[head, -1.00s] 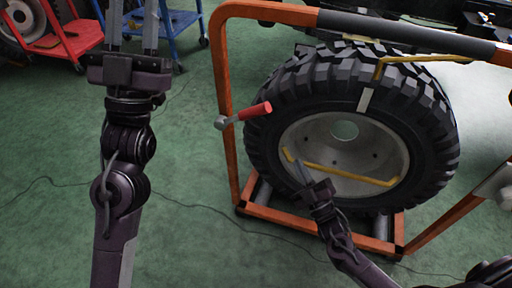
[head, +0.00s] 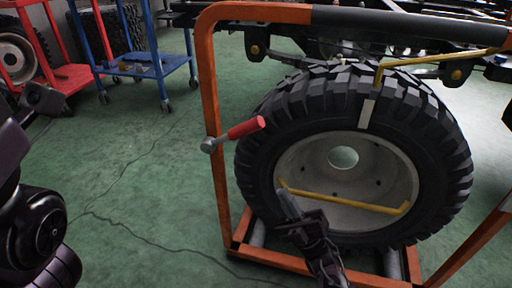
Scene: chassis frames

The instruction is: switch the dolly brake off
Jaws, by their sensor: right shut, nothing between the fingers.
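The dolly is an orange tube frame (head: 208,75) around a big tyre (head: 262,150). A red-handled lever (head: 246,128), which looks like the brake lever, has a grey pivot (head: 209,145) on the frame's left post. Its handle points right and slightly up, in front of the tyre. My right gripper (head: 287,200) is shut and empty in front of the lower left of the grey rim, below the lever and apart from it. Its tips overlap the yellow bar (head: 340,199) in the picture; contact cannot be told. My left arm (head: 40,235) is at the left edge; its fingers cannot be made out.
A blue cart (head: 135,68) and a red cart (head: 68,78) stand behind at the left. A vehicle chassis (head: 350,22) spans the back. A thin cable (head: 115,222) lies on the green floor. The floor left of the dolly is otherwise clear.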

